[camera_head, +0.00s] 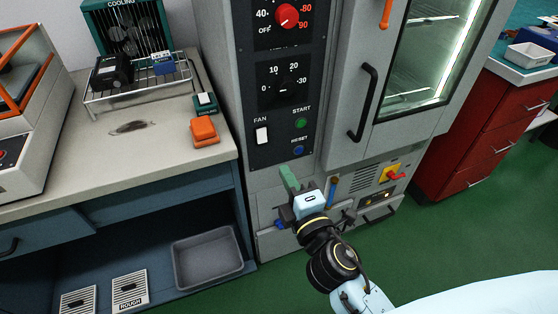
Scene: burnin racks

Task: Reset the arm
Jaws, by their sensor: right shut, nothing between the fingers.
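My right arm comes in from the bottom right, and its gripper (289,180) points up and to the left. It is shut and empty, in front of the lower front of the grey oven cabinet (224,60). The gripper shows below the control panel (275,125), with its green START button and blue RESET button (298,150). I cannot tell whether the fingers touch the cabinet. My left gripper is not in view.
A bench (60,150) with an orange block (204,132) and a wire rack (140,88) stands at the left. A grey bin (208,258) sits on its lower shelf. The oven door handle (363,102) juts out. A red drawer cabinet (465,130) is at the right.

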